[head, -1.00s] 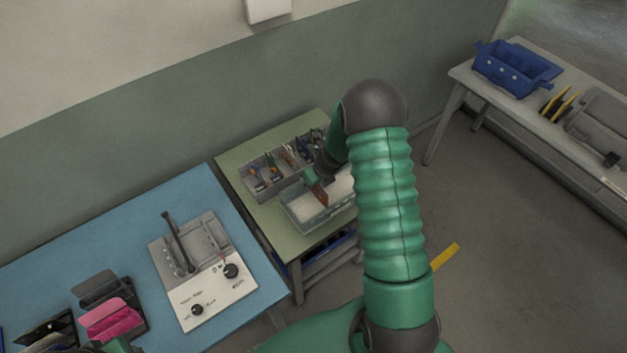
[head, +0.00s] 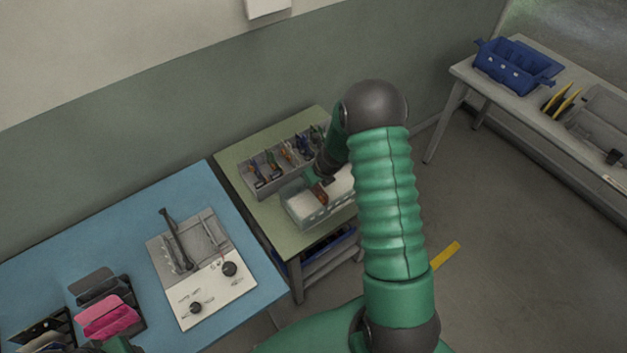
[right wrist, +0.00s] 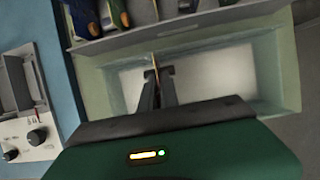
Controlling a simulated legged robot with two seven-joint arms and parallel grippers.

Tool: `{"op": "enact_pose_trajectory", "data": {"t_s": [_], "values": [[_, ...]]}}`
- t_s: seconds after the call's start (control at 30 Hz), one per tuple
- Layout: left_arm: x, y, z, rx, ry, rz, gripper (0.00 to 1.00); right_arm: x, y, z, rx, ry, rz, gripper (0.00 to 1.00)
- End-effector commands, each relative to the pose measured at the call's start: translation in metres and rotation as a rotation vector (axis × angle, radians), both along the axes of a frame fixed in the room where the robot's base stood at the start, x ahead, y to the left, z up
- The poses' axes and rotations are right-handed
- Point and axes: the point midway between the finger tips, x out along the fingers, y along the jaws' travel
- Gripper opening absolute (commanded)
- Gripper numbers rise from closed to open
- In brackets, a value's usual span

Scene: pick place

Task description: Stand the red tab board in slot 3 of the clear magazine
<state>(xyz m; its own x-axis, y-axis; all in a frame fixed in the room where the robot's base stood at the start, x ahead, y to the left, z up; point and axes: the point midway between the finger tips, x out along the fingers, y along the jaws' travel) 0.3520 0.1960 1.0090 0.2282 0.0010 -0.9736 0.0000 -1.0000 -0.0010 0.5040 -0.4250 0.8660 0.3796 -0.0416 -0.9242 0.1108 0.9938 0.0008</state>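The clear magazine (head: 304,218) is a see-through open box with a pale floor on the green table. It also fills the middle of the right wrist view (right wrist: 255,60). My right gripper (head: 325,180) points down over it. Its fingers (right wrist: 158,88) are closed around a thin board seen edge-on (right wrist: 155,62). In the head view this board (head: 319,192) is reddish brown, upright, and low within the box's outline. Its lower edge and any slot marks are too small to make out. My left gripper is out of view; only a green arm part shows at the bottom left.
A grey divided rack (head: 265,180) with several coloured tools stands right behind the magazine. A blue table (head: 130,235) at left holds a test panel (head: 213,287) and pink and grey boards (head: 108,318). A blue crate (head: 513,66) sits on the far bench.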

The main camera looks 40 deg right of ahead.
Motion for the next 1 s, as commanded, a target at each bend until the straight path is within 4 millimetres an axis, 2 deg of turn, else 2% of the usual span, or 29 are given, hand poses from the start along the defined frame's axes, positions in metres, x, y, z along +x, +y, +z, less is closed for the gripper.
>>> {"op": "enact_pose_trajectory", "data": {"t_s": [0.2,0.43,0.5,0.63,0.87,1.0], "values": [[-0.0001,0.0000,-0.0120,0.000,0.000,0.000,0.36,0.0001,-0.0001,-0.0136,0.000,0.000,0.000,0.00],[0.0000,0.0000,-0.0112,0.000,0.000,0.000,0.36,0.0001,0.0000,-0.0129,0.000,0.000,0.000,0.00],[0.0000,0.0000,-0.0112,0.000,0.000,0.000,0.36,0.0000,0.0000,-0.0129,0.000,0.000,0.000,0.12],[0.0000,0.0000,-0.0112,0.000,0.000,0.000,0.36,0.0001,0.0001,-0.0130,0.000,0.000,0.000,0.28],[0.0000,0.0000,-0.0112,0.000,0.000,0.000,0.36,0.0001,0.0001,-0.0131,0.000,0.000,0.000,0.30],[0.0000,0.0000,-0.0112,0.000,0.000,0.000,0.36,0.0000,0.0001,-0.0132,0.000,0.000,0.000,0.47]]}}
